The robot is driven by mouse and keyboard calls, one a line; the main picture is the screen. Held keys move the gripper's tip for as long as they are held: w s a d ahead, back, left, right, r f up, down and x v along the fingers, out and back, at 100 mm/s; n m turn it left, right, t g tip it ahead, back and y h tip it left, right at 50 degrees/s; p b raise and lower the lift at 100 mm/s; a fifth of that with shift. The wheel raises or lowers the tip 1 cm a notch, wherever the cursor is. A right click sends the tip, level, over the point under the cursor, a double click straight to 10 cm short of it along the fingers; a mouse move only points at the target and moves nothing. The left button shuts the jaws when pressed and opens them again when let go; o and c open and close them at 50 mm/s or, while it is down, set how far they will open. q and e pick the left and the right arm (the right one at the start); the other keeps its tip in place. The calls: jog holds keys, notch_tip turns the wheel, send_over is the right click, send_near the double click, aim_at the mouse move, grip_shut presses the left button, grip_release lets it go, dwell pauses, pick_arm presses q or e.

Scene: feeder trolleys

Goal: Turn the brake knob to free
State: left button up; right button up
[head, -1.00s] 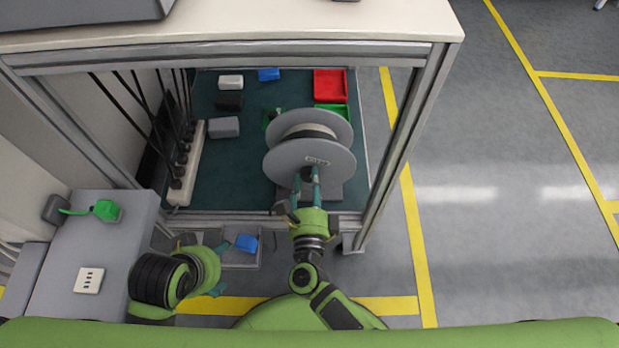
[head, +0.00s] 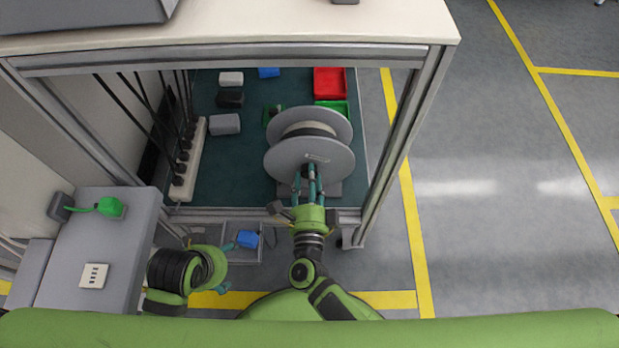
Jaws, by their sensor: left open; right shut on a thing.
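A large grey reel (head: 284,160) stands on the floor of the trolley's lower bay, its flat face towards me. A small dark knob (head: 308,171) is at the centre of that face. My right gripper (head: 309,180) reaches in over the bay's front rail, its teal fingers shut around the knob and hiding most of it. I cannot read any mark of the knob's setting. A small pale label (head: 316,158) sits on the reel face just above the fingers. My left gripper (head: 228,268) is open and empty, low in front of the trolley, by a small grey tray (head: 232,256).
A blue block (head: 248,239) lies in the tray. Frame posts (head: 400,150) flank the bay. A grey cabinet with a green plug (head: 110,207) stands left. Floor at right is clear.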

jog(key=o, duration=1.1)
jog(key=shift+w+a+r, duration=0.15)
jog(key=shift+a+r, duration=0.05)
jog(key=shift+r, duration=0.05)
jog(key=shift+o, duration=0.2)
jog(key=shift+f, duration=0.1)
jog(key=shift+d, duration=0.1)
jog(key=s, duration=1.2)
